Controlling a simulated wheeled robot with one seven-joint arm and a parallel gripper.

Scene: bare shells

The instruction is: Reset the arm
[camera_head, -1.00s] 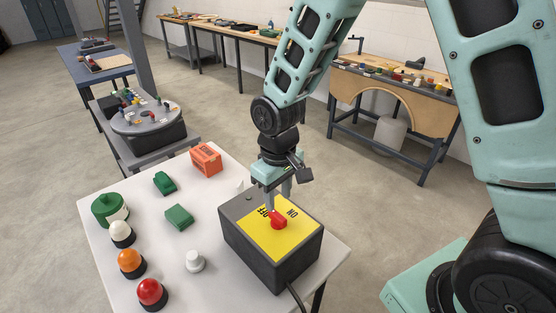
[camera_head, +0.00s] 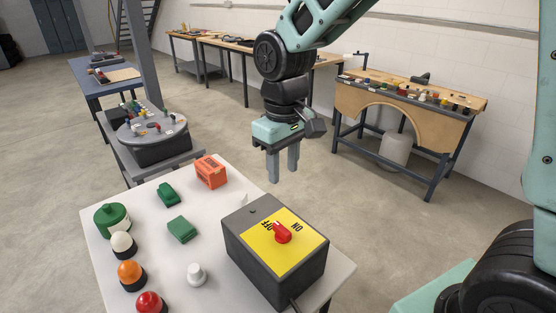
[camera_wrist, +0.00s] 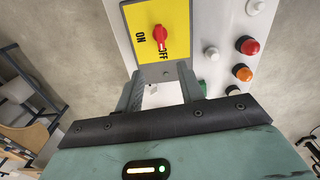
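My gripper (camera_head: 283,174) hangs above and behind the switch box, clear of it, with its two fingers pointing down. The fingers are apart with nothing between them; in the wrist view the gap of my gripper (camera_wrist: 160,90) is empty too. The dark grey switch box (camera_head: 262,278) stands on the white table, with a yellow plate (camera_head: 300,252) on top marked ON and OFF. A red knob (camera_head: 282,233) sits on the plate. In the wrist view the knob (camera_wrist: 160,36) has its light-marked end towards OFF.
The white table (camera_head: 150,225) also holds an orange box (camera_head: 211,172), green blocks (camera_head: 181,229), a green round container (camera_head: 111,219), a white knob (camera_head: 196,273) and red, orange and white domes. A workbench (camera_head: 400,115) stands behind. Air around my gripper looks clear.

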